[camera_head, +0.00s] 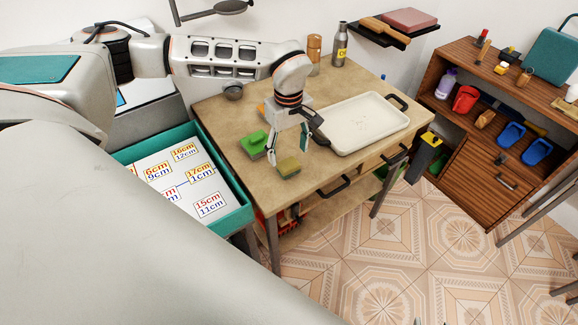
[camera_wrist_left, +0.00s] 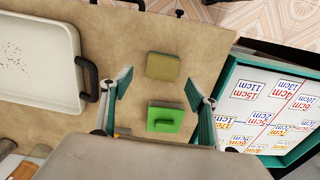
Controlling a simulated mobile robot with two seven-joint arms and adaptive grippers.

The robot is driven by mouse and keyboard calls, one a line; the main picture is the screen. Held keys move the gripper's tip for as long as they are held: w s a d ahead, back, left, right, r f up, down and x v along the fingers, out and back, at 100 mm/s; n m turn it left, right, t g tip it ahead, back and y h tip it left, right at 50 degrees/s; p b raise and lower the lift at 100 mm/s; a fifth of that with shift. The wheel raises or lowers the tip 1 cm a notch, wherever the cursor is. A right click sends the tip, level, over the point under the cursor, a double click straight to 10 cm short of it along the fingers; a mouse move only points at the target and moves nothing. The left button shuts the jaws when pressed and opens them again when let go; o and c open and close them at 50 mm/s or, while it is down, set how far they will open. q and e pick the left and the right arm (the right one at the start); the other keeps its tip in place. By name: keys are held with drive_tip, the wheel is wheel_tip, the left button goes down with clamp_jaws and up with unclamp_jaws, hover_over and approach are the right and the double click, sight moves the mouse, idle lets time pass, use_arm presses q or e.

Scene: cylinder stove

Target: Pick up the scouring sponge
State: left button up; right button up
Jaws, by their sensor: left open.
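The scouring sponge (camera_head: 288,167), a small olive-yellow block with a darker side, lies flat on the beige tabletop near its front edge. It also shows in the left wrist view (camera_wrist_left: 162,66), just beyond the fingertips. My left gripper (camera_head: 289,151) is open and points down above the table, close to the sponge. In the left wrist view, the fingers (camera_wrist_left: 158,84) are spread wide with nothing held between them. A bright green block with a handle-like top (camera_head: 253,145) lies left of the sponge; in the wrist view it (camera_wrist_left: 165,117) shows between the fingers.
A cream tray (camera_head: 362,122) with dark handles takes up the table's right side. A teal-rimmed box (camera_head: 236,195) of number cards stands left of the table. A small bowl (camera_head: 233,91) and bottles (camera_head: 340,45) stand at the back. Bare tabletop surrounds the sponge.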

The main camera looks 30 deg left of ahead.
sight(288, 163)
use_arm(q)
drive_tip(key=f, duration=0.4)
drive_tip(key=shift+s+d+f, duration=0.15)
drive_tip(key=shift+s+f, duration=0.05)
drive_tip(key=shift+s, duration=0.15)
drive_tip(key=shift+w+f, duration=0.1)
drive_tip(key=shift+f, duration=0.35)
drive_tip(key=c, duration=1)
